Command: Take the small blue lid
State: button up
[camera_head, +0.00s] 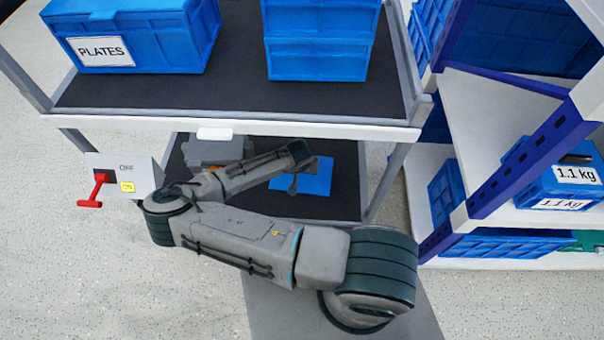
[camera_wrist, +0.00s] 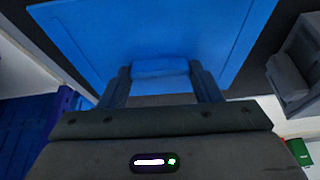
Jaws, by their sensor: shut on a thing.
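The small blue lid (camera_head: 318,181) shows in the head view at the lower shelf of the cart, partly hidden by the end of my arm. In the wrist view the flat blue lid (camera_wrist: 155,30) fills the top, with a raised blue grip part at its near edge. My gripper (camera_wrist: 160,72) has a finger on each side of that grip part and is shut on it. In the head view my gripper (camera_head: 293,186) is small and dark against the lid. Whether the lid touches the shelf is hard to tell.
The cart's upper shelf (camera_head: 240,98) holds a blue PLATES crate (camera_head: 140,40) and other blue crates (camera_head: 318,45). A grey object (camera_head: 215,150) sits on the lower shelf. A switch box with a red handle (camera_head: 97,188) is at left. A rack with blue crates (camera_head: 560,175) stands at right.

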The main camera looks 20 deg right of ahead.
aim_at(302, 175)
notch_tip(302, 175, up, 3)
jog(key=shift+f, duration=0.15)
jog(key=shift+s+r, duration=0.2)
jog(key=shift+r, duration=0.05)
jog(key=s+b, duration=0.2)
jog(key=s, duration=0.9)
jog(key=shift+s+r+b, duration=0.2)
jog(key=shift+s+b, duration=0.1)
jog(key=shift+b, duration=0.1)
